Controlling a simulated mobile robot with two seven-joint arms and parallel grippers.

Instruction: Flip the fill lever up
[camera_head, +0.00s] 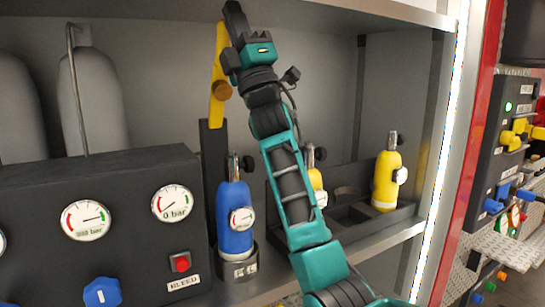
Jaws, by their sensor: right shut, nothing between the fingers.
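The fill lever appears to be the yellow bar (217,60) with a round brown knob (222,90). It stands nearly upright at the top of a black post (211,150), left of centre. My right gripper (233,12) is at the top of the picture, just right of the lever's upper end. Its dark fingers are shut and empty. They overlap the lever's edge in the picture; I cannot tell if they touch it. My left gripper is not in view.
A blue bottle (234,215) with a gauge stands in a holder below the lever. A yellow bottle (386,180) stands to the right; another is partly hidden behind my right arm. A black gauge panel (130,250) fills the lower left. A shelf edge (385,8) runs overhead.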

